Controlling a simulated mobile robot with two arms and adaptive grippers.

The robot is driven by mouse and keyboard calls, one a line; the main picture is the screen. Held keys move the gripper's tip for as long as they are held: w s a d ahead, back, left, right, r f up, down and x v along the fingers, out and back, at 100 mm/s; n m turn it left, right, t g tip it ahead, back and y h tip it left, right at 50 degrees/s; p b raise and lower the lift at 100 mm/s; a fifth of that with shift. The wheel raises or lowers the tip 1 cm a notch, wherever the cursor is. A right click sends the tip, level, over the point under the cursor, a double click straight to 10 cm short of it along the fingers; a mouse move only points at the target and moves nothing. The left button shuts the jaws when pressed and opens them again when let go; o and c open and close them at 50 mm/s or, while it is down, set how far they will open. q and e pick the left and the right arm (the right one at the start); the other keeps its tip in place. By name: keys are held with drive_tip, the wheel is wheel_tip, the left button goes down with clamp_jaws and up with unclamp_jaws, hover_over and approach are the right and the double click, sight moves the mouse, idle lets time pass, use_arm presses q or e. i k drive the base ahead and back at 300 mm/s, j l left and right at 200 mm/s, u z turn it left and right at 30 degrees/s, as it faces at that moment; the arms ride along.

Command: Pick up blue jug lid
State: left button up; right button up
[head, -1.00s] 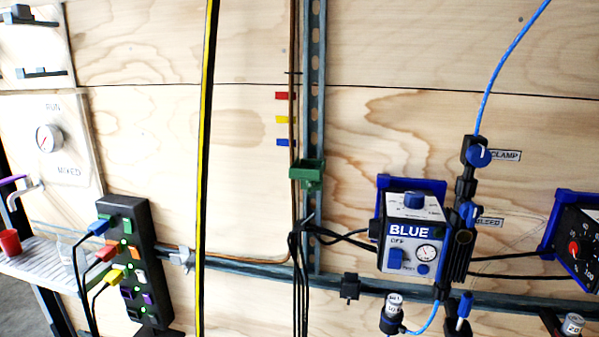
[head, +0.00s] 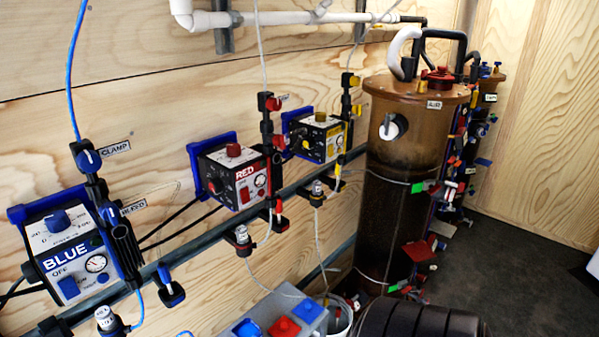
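Neither of my grippers shows in the head view. At the bottom edge, a pale grey block or rack (head: 268,310) carries coloured square pieces: a blue piece (head: 247,329), a red piece (head: 284,328) and another blue piece (head: 308,311). The rack is cut off by the frame's lower edge. I cannot tell whether either blue piece is the blue jug lid, and no jug is clearly recognisable.
Pump boxes marked BLUE (head: 75,255) and RED (head: 236,178), plus a yellow-trimmed box (head: 318,138), line the wooden wall. A tall brown tank (head: 405,190) stands right of them. A dark ribbed object (head: 400,320) is low in front. Dark floor (head: 530,270) lies open at right.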

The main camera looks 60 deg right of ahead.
sight(307, 309)
drive_tip(key=k+l+z, duration=0.1)
drive_tip(key=z, duration=1.8)
